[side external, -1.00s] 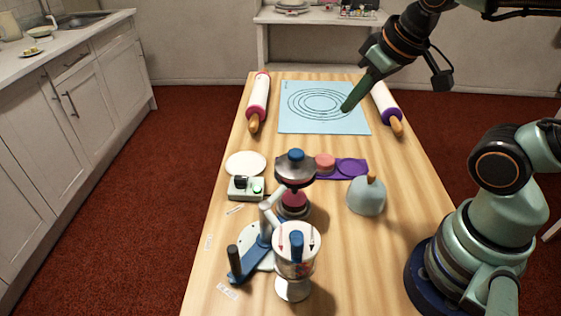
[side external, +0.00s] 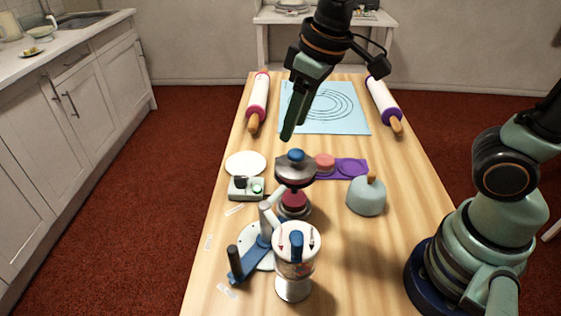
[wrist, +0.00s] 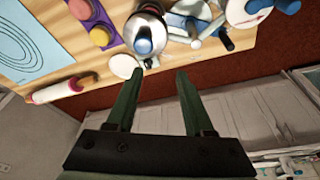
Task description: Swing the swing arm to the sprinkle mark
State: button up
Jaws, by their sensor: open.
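The swing arm is a blue bar (side external: 250,265) with a dark upright handle (side external: 236,262). It reaches front-left from a grey post over a white disc (side external: 249,236). Small white labels lie on the table near it, one behind (side external: 235,209), one at the left (side external: 208,242) and one in front (side external: 228,291). Their words are too small to read, so I cannot tell which is the sprinkle mark. My gripper (side external: 287,137) hangs above the table behind the device, apart from the handle. In the wrist view, its two green fingers (wrist: 157,78) are spread and empty.
A silver-domed stand (side external: 295,170) and a clear canister (side external: 296,250) stand close to the swing arm. A switch box (side external: 246,188), white plate (side external: 246,164), purple tray (side external: 351,168) and grey-blue scraper (side external: 366,197) are nearby. Rolling pins flank a blue mat (side external: 345,122).

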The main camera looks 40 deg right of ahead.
jog(key=a+f+n+g, duration=0.1)
jog(key=a+f+n, duration=0.1)
jog(key=a, duration=0.6)
jog(key=n+g+h, duration=0.1)
jog(key=n+g, duration=0.1)
jog(key=n, duration=0.1)
send_near(232, 248)
jog(key=shift+f, duration=4.45)
grip_shut()
jog(key=shift+w+a+r, duration=0.1)
jog(key=shift+w, duration=1.4)
